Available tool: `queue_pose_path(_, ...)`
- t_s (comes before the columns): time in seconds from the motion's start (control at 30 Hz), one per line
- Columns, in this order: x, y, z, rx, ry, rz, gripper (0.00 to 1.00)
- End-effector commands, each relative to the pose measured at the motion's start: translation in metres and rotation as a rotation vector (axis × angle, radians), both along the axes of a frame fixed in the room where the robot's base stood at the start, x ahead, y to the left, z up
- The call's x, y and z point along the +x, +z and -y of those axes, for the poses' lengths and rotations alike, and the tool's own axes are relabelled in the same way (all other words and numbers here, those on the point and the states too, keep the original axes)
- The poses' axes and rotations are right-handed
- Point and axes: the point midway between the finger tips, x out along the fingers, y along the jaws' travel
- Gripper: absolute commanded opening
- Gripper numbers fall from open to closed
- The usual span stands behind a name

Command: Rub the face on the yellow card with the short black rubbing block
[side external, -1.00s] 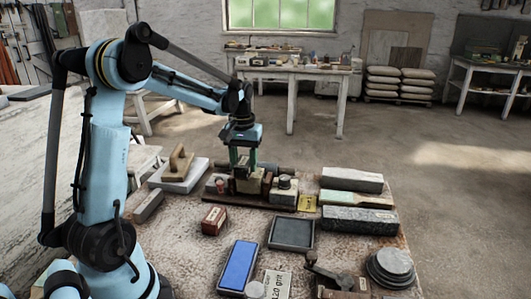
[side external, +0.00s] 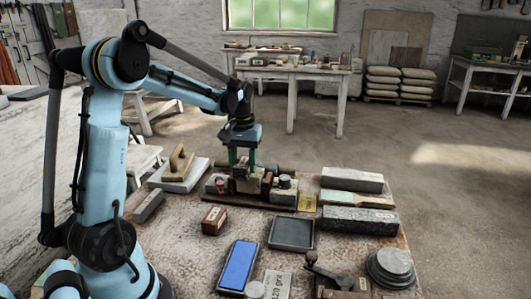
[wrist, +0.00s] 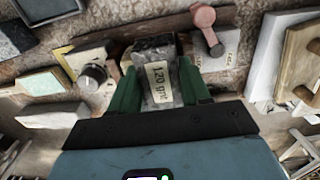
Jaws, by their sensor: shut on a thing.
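My gripper (side external: 243,158) points down over a dark wooden rack on the bench. In the wrist view its green fingers (wrist: 158,88) are shut on a short dark grey block (wrist: 154,52) with a pale "120 grit" label. In the side view this block (side external: 247,184) shows low between the fingers, among the rack's other pieces. I cannot tell whether its underside still touches the rack. The yellow card (side external: 307,202) lies right of the rack; its edge shows in the wrist view (wrist: 63,64). The face on the card is too small to make out.
A knobbed weight (side external: 285,182) stands between my gripper and the card. A green-topped block (side external: 350,199) and long grey stones (side external: 360,220) lie right of the card. A dark tray (side external: 291,233), a blue stone (side external: 238,266) and a red box (side external: 214,220) lie in front.

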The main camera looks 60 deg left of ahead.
Motion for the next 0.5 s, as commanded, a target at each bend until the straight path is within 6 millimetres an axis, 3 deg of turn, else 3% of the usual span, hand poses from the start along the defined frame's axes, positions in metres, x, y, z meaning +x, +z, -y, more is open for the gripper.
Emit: queue_pose_path(0.5,0.017,-0.001,-0.018,0.000,0.002,0.000,0.13)
